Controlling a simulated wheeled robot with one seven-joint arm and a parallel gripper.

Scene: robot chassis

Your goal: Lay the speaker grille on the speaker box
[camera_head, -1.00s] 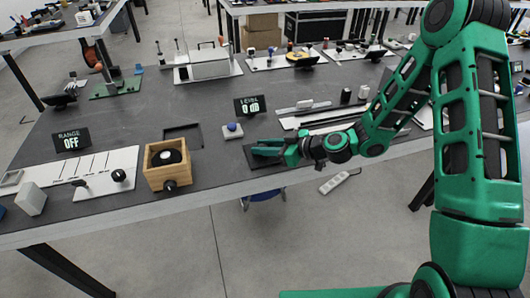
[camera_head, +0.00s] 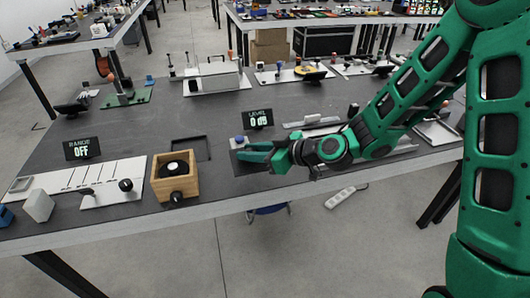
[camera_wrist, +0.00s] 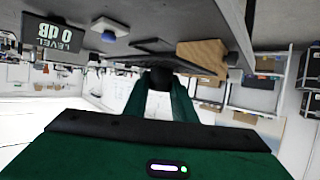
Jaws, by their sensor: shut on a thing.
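The speaker box (camera_head: 159,183) is a small open-topped wooden box with a black round cone inside and a dark knob on its front. It stands near the table's front edge, left of my gripper. My gripper (camera_head: 246,152) is shut on the speaker grille, a thin dark flat panel. The grille (camera_wrist: 165,61) shows beyond the fingertips in the wrist view, with the wooden box behind it. In the head view, green fingers partly hide the grille, and its exact height above the table is hard to tell.
A blue-topped button block (camera_head: 238,141) sits close behind my fingertips. The LEVEL display (camera_head: 258,119) stands behind it. A dark rectangular outline (camera_head: 190,148) lies behind the box. A white slider panel (camera_head: 82,184) and RANGE display (camera_head: 83,149) are to the left.

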